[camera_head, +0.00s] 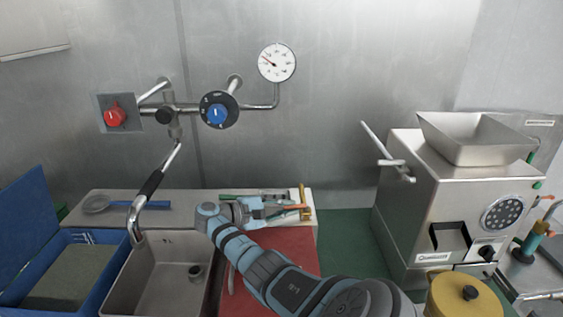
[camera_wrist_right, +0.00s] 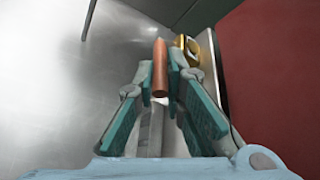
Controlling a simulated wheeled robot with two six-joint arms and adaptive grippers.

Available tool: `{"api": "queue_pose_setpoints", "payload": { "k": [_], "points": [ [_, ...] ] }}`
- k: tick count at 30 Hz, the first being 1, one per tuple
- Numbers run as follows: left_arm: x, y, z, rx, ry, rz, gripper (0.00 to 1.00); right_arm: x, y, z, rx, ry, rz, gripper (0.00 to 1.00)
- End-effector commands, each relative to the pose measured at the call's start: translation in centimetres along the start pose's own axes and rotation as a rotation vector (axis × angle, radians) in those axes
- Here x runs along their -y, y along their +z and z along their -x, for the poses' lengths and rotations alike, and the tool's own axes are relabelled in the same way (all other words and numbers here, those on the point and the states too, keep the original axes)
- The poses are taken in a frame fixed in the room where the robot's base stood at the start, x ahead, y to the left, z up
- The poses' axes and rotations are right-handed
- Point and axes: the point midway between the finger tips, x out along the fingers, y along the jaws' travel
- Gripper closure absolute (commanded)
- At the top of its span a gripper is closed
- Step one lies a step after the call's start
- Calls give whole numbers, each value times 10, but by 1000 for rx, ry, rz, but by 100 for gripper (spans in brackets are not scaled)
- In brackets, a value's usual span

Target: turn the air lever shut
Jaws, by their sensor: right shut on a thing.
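The air lever (camera_head: 292,208) is a slim orange handle at a brass valve fitting (camera_head: 306,204) on the right end of the grey ledge behind the red surface. In the head view it points left from the fitting into my right gripper (camera_head: 272,210). In the right wrist view the orange lever (camera_wrist_right: 160,72) stands between the teal pads of my right gripper (camera_wrist_right: 165,75), which is shut on it. The brass fitting (camera_wrist_right: 188,50) shows just beyond the pads. The gripped part of the lever is partly hidden by the fingers. My left gripper is not in view.
A sink (camera_head: 150,285) with a curved tap and a blue bin (camera_head: 50,225) are at the left. Red and blue knobs (camera_head: 216,113) and a gauge (camera_head: 277,62) are on the wall. A steel grinder (camera_head: 440,200) and a yellow canister (camera_head: 462,298) stand right.

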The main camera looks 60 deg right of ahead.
Motion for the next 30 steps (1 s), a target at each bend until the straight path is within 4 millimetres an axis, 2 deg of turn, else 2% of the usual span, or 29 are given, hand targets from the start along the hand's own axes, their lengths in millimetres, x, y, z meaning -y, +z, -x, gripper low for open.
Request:
{"api": "queue_pose_setpoints", "payload": {
  "k": [4, 5, 6, 17, 20, 27, 30],
  "points": [
    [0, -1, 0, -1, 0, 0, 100, 1, 0, 0, 0, 0, 2, 100],
    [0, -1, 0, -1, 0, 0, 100, 1, 0, 0, 0, 0, 2, 88],
    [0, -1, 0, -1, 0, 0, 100, 1, 0, 0, 0, 0, 2, 81],
    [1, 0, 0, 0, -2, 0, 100, 0, -1, 5, -3, 1, 2, 80],
    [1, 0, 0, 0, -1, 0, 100, 1, -1, 21, -5, -1, 1, 80],
    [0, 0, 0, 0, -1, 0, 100, 1, -1, 87, -5, -1, 4, 80],
    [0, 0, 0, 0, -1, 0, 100, 1, -1, 108, -4, -1, 4, 80]
  ]
}}
